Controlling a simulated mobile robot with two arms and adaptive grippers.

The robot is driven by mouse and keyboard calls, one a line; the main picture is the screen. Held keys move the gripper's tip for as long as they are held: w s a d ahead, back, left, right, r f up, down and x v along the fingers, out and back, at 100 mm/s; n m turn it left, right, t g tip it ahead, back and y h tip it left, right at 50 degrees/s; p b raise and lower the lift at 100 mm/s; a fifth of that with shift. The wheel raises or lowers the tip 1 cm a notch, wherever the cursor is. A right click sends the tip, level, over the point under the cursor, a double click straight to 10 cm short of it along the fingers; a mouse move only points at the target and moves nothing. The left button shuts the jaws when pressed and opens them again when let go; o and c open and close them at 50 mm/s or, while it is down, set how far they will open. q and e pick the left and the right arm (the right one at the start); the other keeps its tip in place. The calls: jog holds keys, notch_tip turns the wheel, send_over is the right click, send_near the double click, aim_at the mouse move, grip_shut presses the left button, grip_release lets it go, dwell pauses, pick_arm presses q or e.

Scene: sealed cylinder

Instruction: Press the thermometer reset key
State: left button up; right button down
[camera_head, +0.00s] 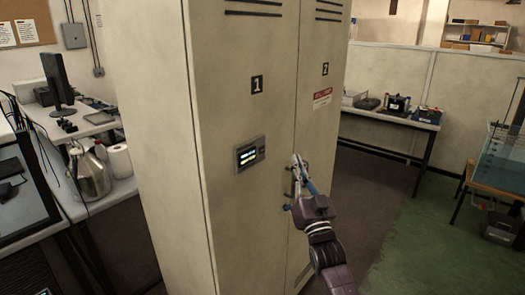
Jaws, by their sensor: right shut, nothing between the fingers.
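A small grey thermometer panel (250,154) with a lit display is mounted on the door of a tall beige locker marked 1. A key seems to sit at the right part of the panel, but it is too small to make out clearly. My right gripper (297,160) is shut and empty. It points up in front of the locker doors, to the right of the panel and apart from it in the picture. It partly covers the door handle area near the seam. My left gripper is not in view.
The locker (230,60) fills the middle, with a second door marked 2 (325,69). A desk with a monitor (57,78) and a steel can (92,172) stands at left. A bench with devices (398,104) stands at the back right. Green floor (430,240) is open at right.

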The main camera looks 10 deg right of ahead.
aim_at(262, 150)
jog(key=w+a+b, duration=0.5)
jog(key=w, duration=0.2)
jog(key=shift+a, duration=0.2)
jog(key=shift+w+a+b, duration=0.1)
jog(key=shift+w+b, duration=0.05)
jog(key=shift+b, duration=0.25)
dwell(1.1)
jog(key=shift+w+a, duration=0.2)
jog(key=shift+w+a+b, duration=0.2)
jog(key=shift+w+b, duration=0.05)
jog(key=shift+b, duration=0.2)
dwell(0.5)
dwell(0.4)
jog(key=shift+s+d+p, duration=0.5)
jog(key=shift+s+p, duration=0.15)
